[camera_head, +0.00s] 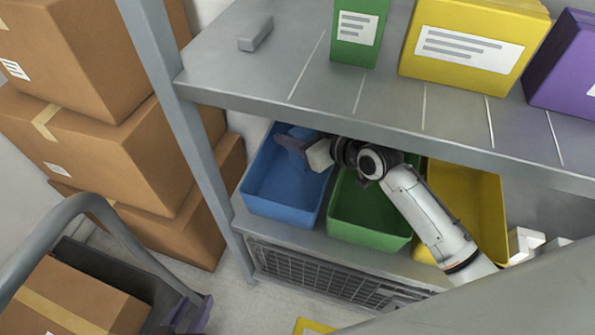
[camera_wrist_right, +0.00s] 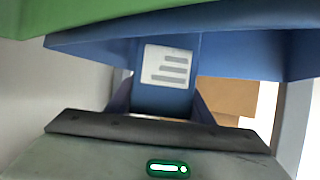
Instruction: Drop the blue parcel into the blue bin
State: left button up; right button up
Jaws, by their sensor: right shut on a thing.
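The blue bin (camera_head: 284,187) stands on the lower shelf at the left end, left of the green bin. My right arm reaches in from the right over the other bins. My right gripper (camera_head: 292,146) is over the back part of the blue bin, shut on the blue parcel (camera_head: 298,131). In the head view the parcel is mostly hidden by the fingers and hard to tell from the bin. The right wrist view shows the parcel (camera_wrist_right: 166,80) with a white label between the fingers, and blue bin walls (camera_wrist_right: 258,55) around it. My left gripper is not in view.
A green bin (camera_head: 368,222) and a yellow bin (camera_head: 490,205) stand to the right. The upper shelf (camera_head: 285,70) overhangs the bins and carries green, yellow and purple boxes. A shelf post (camera_head: 190,125) stands left of the blue bin. Cartons (camera_head: 125,150) and a cart handle (camera_head: 92,205) are farther left.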

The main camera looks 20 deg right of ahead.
jog(key=o, duration=1.2)
jog(key=shift+r, duration=0.1)
jog(key=p+v, duration=0.2)
jog(key=v, duration=0.8)
jog(key=shift+s+r+p, duration=0.1)
jog(key=shift+p, duration=0.2)
jog(key=shift+s, duration=0.1)
